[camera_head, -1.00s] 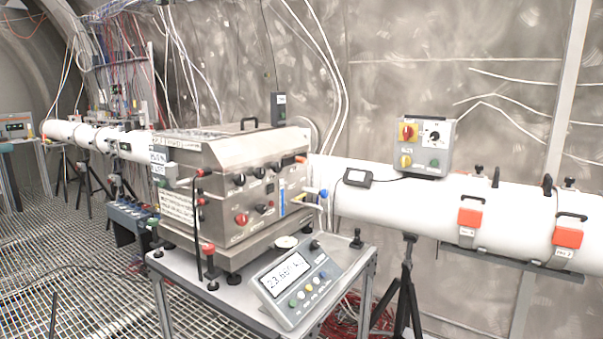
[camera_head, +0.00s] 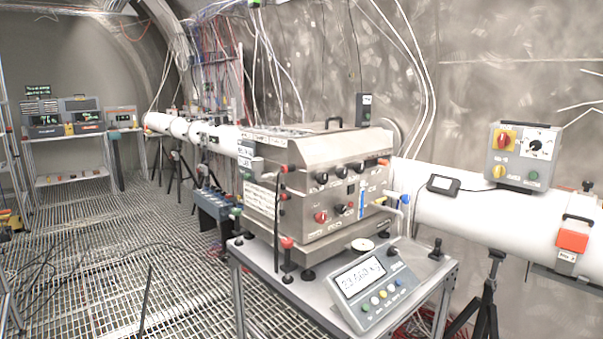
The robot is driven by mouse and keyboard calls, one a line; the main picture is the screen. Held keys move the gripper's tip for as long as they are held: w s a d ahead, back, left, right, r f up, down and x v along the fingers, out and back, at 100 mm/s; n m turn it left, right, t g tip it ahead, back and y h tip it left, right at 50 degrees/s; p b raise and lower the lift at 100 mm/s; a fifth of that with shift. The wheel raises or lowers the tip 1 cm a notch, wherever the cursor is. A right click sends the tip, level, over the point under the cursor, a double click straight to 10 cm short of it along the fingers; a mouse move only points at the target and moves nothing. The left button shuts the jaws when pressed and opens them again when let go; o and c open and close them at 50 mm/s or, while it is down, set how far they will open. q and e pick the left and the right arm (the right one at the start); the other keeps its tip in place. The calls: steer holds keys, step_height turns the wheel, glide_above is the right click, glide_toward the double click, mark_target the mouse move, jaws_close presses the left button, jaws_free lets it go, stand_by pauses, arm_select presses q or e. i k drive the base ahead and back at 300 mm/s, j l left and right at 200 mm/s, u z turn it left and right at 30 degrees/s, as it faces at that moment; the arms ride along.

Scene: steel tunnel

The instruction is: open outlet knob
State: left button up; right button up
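A steel machine (camera_head: 330,190) stands on a metal cart. Its front panel carries several black knobs (camera_head: 321,178) in an upper row, a red knob (camera_head: 320,217) at the lower left, and a blue vertical gauge (camera_head: 361,203). A pipe with a blue valve handle (camera_head: 404,198) sticks out at the right side. A red-topped fitting (camera_head: 287,242) stands at the front left corner. The labels are too small to read, so I cannot tell which knob is the outlet knob. Neither of my grippers is in view.
A display box (camera_head: 375,290) with buttons sits on the cart (camera_head: 280,290) in front of the machine. A long white tube (camera_head: 450,212) runs behind it, with a control box (camera_head: 523,155) on top. A black tripod (camera_head: 487,305) stands at right. Grated floor (camera_head: 120,270) at left is largely open.

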mark_target(342, 172)
steer(key=i+l, duration=0.3)
steer(key=l, duration=0.2)
steer(key=i+l+z, duration=0.15)
steer(key=i+l, duration=0.15)
steer(key=l, duration=0.15)
